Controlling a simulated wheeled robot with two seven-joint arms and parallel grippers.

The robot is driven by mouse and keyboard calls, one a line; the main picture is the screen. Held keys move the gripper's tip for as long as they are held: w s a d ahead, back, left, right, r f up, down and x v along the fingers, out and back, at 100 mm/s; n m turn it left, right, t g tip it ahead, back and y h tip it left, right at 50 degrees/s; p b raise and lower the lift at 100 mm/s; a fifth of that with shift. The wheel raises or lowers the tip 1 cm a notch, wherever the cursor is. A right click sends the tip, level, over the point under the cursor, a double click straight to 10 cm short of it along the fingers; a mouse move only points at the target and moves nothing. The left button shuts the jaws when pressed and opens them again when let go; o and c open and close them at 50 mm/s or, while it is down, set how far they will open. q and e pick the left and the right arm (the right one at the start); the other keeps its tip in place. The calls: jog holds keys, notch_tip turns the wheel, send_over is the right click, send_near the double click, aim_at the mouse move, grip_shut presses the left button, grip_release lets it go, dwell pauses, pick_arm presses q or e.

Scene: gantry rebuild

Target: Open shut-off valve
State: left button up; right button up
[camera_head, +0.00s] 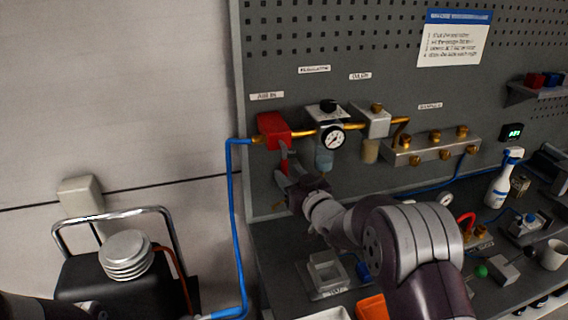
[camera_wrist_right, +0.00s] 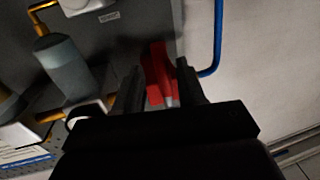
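The shut-off valve has a red body (camera_head: 272,125) on the brass pipe at the left of the panel. Its red handle (camera_head: 284,164) hangs down below the body and is partly covered by my gripper. My right gripper (camera_head: 285,168) is at this handle, with its arm coming from the lower right. In the right wrist view the red handle (camera_wrist_right: 157,74) shows between my two dark fingers (camera_wrist_right: 160,82). The fingers stand apart, and I see no clear contact on both sides. My left gripper is not in view.
A pressure gauge (camera_head: 332,138) and filter bowl (camera_head: 324,159) are close right of the valve. A blue hose (camera_head: 234,200) runs down on the left. A brass-fitted manifold (camera_head: 430,147) is farther right. A black tank (camera_head: 120,285) with a metal handle stands lower left.

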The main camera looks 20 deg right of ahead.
jog(key=shift+w+a+r, duration=0.2)
jog(key=shift+w+a, duration=0.05)
jog(key=shift+w, duration=0.45)
jog(key=shift+w+a+r+p, duration=0.2)
jog(key=shift+w+a+p, duration=0.05)
jog(key=shift+p, duration=0.05)
jog(key=shift+w+f, duration=0.25)
jog(key=shift+w, duration=0.1)
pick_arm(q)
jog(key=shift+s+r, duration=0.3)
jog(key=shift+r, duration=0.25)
pick_arm(e)
grip_shut()
